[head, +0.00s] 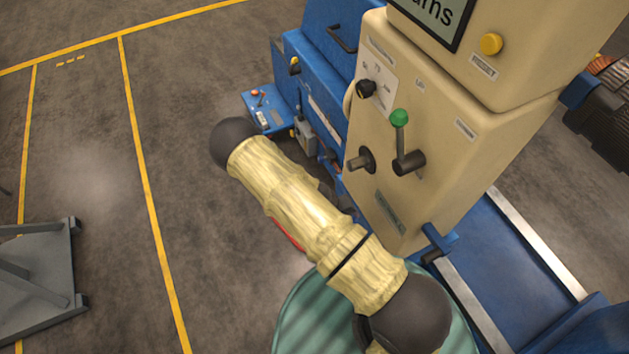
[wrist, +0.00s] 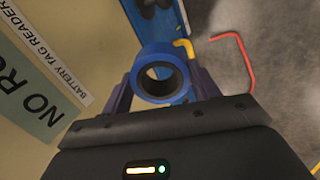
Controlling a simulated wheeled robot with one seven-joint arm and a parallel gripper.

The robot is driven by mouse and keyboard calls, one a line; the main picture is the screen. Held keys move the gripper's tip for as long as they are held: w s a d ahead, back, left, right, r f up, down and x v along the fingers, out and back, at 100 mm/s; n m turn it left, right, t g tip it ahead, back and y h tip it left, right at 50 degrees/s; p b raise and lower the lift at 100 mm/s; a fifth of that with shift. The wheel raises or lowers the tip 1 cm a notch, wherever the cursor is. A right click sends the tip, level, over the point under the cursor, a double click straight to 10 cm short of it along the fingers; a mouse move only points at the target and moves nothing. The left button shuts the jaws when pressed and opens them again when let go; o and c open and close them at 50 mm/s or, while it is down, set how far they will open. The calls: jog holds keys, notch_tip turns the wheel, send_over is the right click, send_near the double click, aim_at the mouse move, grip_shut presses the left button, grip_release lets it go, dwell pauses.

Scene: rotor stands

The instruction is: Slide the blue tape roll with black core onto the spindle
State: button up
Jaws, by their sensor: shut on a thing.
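The blue tape roll with black core (wrist: 139,80) is between the fingers of my gripper (wrist: 160,88) in the wrist view. The gripper is shut on the roll from both sides, and the roll's open core faces the camera. The head view shows neither the roll nor my gripper; my padded arm crosses the middle of that view. A short grey shaft with a dark collar (head: 362,160) sticks out of the beige machine's face in the head view. It may be the spindle, but I cannot tell for certain. No spindle shows clearly in the wrist view.
The beige machine (head: 450,110) carries a green-knobbed crank (head: 400,119) beside the shaft. A blue machine body (head: 322,60) stands behind it. A round green top (head: 300,312) is below my arm. A grey stand (head: 38,275) is at left; floor between is clear.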

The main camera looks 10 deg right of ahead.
jog(key=w+a+r+t+h+b, duration=0.1)
jog(key=a+r+h+b, duration=0.1)
jog(key=r, duration=0.3)
jog(key=w+a+r+n+t+h+b, duration=0.1)
jog(key=w+a+r+t+h+b, duration=0.1)
jog(key=r+h, duration=0.3)
jog(key=w+a+r+t+h+b, duration=0.1)
jog(key=a+r+h, duration=0.3)
jog(key=r, duration=0.3)
jog(key=shift+w+a+n+b, duration=0.3)
jog(key=shift+w+n+b, duration=0.05)
jog(key=shift+n+b, duration=0.05)
jog(key=shift+d, duration=0.1)
jog(key=shift+x, duration=2.45)
jog(key=shift+w+d, duration=0.25)
jog(key=shift+d, duration=0.15)
